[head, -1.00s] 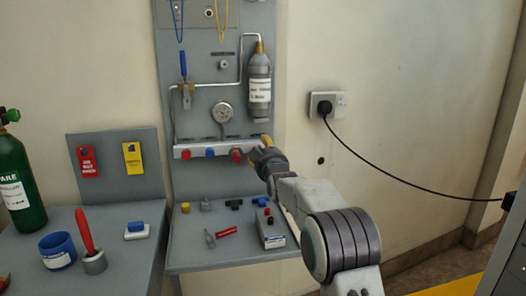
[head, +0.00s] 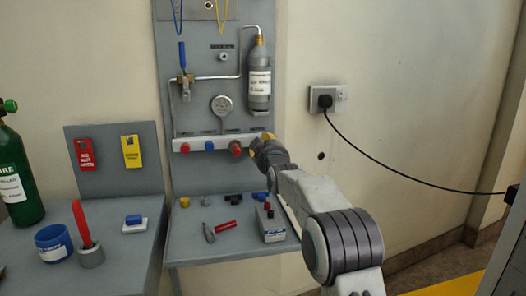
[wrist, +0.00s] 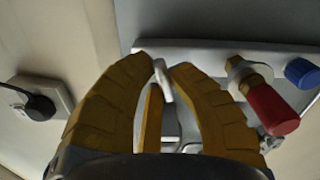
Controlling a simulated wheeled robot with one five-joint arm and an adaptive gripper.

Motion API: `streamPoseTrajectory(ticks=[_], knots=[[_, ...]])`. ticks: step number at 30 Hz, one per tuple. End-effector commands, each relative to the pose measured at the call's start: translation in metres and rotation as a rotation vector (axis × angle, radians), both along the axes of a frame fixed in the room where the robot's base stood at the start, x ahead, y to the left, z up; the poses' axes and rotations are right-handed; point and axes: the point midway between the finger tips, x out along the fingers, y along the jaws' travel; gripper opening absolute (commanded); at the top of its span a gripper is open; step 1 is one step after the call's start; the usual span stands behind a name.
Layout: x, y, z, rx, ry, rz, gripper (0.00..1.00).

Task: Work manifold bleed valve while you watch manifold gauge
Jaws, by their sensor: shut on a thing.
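The manifold (head: 196,144) is a pale bar on the grey wall panel, with red, blue and red knobs along its front. My gripper (head: 266,138) is at the manifold's right end. In the wrist view, my gripper's yellow fingers (wrist: 165,68) are closed around a small pale lever (wrist: 162,74) at that end, which appears to be the manifold bleed valve. The fingers hide most of the valve, and in the head view my gripper covers it.
A grey cylinder (head: 259,82) hangs just above my gripper. A blue-handled valve (head: 182,58) is at upper left. A shelf (head: 190,255) below holds small fittings and a box (head: 270,228). A plugged socket (head: 326,99) and cable are right. In the wrist view, a red knob (wrist: 270,108) is close by.

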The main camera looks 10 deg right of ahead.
Motion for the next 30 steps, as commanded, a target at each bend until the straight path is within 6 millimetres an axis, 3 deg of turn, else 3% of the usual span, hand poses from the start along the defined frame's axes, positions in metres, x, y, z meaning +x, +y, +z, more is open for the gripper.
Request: streamPoseTrajectory(ticks=[9,21,22,30], knots=[[0.0000,0.0005,-0.0021,0.264,-0.002,0.001,0.00],[0.0000,0.0008,-0.0015,0.295,-0.001,0.001,0.00],[0.0000,0.0008,-0.0015,0.294,-0.001,0.001,0.19],[0.0000,0.0003,-0.0014,0.293,-0.002,0.000,0.43]])
